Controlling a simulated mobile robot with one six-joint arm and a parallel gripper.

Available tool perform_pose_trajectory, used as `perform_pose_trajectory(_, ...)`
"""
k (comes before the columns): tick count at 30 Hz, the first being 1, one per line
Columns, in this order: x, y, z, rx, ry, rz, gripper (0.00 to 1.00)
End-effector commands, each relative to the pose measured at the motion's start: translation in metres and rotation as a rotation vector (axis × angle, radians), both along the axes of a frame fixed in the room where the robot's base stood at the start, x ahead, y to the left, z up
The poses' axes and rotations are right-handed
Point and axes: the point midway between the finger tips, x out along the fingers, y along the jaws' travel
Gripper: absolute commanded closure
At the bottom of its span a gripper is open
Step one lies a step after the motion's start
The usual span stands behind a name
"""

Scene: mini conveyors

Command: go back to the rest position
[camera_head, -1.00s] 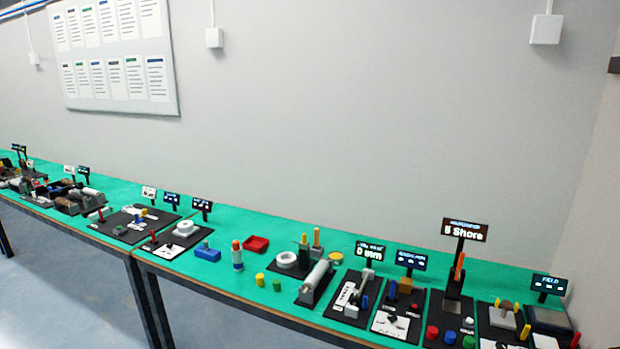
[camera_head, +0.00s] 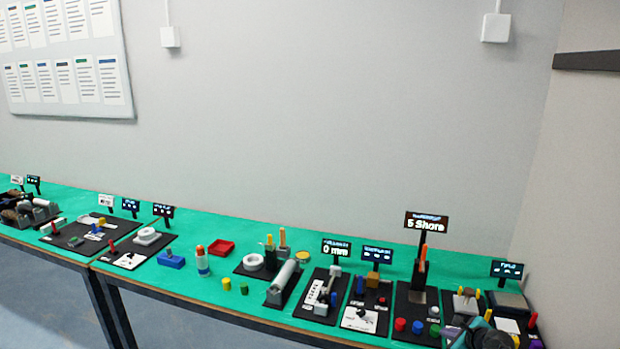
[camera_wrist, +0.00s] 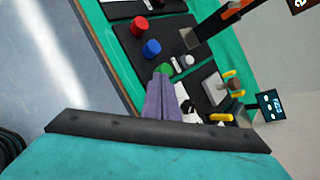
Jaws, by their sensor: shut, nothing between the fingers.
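My gripper (camera_head: 468,335) shows at the bottom right of the head view, partly cut off by the lower edge, in front of the bench's right end. In the wrist view its two purple-grey fingers (camera_wrist: 164,76) lie together, shut and empty. A green knob (camera_wrist: 166,67) shows just beyond the fingertips; I cannot tell the gap between them. The same area in the head view has a green knob (camera_head: 435,330) beside the gripper. The rest position itself is not marked in any view.
The green bench (camera_head: 220,282) carries several black stations, loose cylinders and a red tray (camera_head: 221,247). A tall display post (camera_head: 425,222) reading 5 Shore stands near the gripper. A red knob (camera_wrist: 139,25) and blue knob (camera_wrist: 151,47) lie below the wrist. Floor (camera_head: 40,290) shows free at left.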

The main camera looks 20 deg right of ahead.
Motion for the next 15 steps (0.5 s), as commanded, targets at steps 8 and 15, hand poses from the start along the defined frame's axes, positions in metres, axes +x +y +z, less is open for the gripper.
perform_pose_trajectory(8, 0.04, 0.099, -0.028, -0.178, 0.139, 0.376, 1.0)
perform_pose_trajectory(15, 0.057, 0.178, -0.049, -0.333, 0.234, 0.703, 1.0)
